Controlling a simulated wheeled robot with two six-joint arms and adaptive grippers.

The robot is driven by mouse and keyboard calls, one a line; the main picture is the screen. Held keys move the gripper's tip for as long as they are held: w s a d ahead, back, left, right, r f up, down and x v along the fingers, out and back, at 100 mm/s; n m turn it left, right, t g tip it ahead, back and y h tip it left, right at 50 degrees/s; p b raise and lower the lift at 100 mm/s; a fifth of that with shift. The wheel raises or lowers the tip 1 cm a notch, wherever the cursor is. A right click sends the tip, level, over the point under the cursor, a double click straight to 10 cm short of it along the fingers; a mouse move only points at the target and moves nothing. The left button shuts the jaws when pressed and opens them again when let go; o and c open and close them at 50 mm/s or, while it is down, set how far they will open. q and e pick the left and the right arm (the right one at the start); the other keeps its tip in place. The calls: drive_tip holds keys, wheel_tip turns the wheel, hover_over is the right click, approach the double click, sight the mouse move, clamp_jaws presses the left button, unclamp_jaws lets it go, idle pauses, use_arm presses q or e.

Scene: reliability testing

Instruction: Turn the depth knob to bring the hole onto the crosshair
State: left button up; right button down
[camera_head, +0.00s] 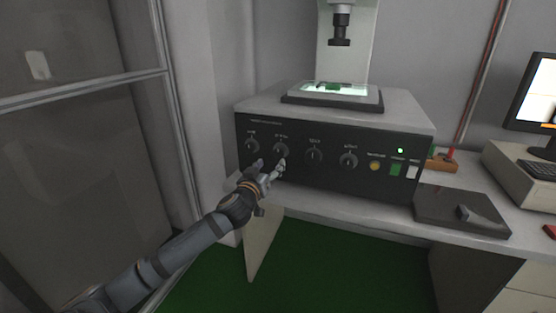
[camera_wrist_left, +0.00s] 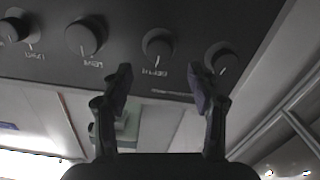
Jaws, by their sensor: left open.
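A dark control panel (camera_head: 335,155) carries a row of round knobs. Their labels are too small to read, so I cannot tell which is the depth knob. My left gripper (camera_head: 270,165) is open and empty in front of the panel, just below the second knob from the left (camera_head: 280,150). In the left wrist view, which is turned upside down, that knob (camera_wrist_left: 158,44) lies ahead of and between the two spread fingers (camera_wrist_left: 161,82), apart from them. The lit stage (camera_head: 333,91) sits on top under the microscope head (camera_head: 340,28). The hole and crosshair cannot be made out.
The leftmost knob (camera_head: 250,146) is close beside the gripper. Buttons (camera_head: 395,169) and a green light are at the panel's right. A dark pad (camera_head: 462,212) and a monitor (camera_head: 538,95) stand further right. A framed glass panel (camera_head: 80,150) is at the left.

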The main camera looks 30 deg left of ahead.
sight(278, 154)
use_arm(q)
drive_tip(key=x, duration=0.6)
drive_tip(key=shift+w, duration=0.35)
drive_tip(key=c, duration=1.2)
drive_tip(key=shift+m+p, duration=0.3)
drive_tip(key=shift+p, duration=0.15)
